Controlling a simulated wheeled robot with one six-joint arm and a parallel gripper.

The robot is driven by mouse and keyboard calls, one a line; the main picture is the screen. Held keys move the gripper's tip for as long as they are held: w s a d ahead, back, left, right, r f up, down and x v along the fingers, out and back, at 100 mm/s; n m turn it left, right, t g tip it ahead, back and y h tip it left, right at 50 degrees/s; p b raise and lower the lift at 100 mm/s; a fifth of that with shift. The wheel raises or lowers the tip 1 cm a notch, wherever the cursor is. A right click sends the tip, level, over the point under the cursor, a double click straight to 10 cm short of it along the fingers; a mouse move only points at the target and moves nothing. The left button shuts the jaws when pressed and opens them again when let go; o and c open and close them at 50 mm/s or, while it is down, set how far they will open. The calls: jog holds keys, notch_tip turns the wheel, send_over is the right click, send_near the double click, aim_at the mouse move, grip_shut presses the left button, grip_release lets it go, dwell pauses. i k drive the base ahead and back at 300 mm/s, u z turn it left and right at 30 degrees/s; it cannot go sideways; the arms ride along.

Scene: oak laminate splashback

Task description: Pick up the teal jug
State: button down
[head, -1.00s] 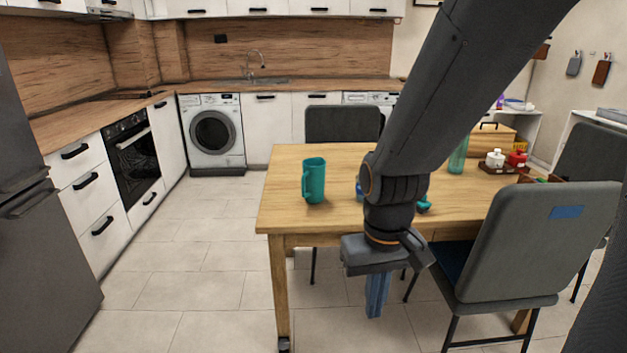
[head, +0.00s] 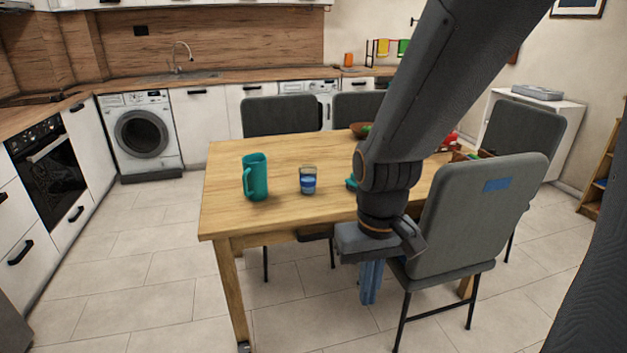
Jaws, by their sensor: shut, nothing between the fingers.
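The teal jug (head: 256,177) stands upright on the wooden table (head: 222,217), near its left end. Its handle is on the left side. My gripper (head: 370,284) points down in front of the table's near edge, to the right of the jug and lower in the picture, well apart from it. Its blue fingers are together with nothing between them.
A glass with a blue band (head: 308,181) stands to the right of the jug. A small teal item (head: 351,184) is partly hidden by my arm. A grey chair (head: 478,220) stands at the table's near right side. The floor left of the table is clear.

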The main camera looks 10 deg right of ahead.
aim_at(255, 176)
jog(key=z, duration=0.15)
jog(key=k, duration=0.45)
jog(key=u, duration=1)
jog(key=i, duration=1.45)
jog(key=z, duration=0.75)
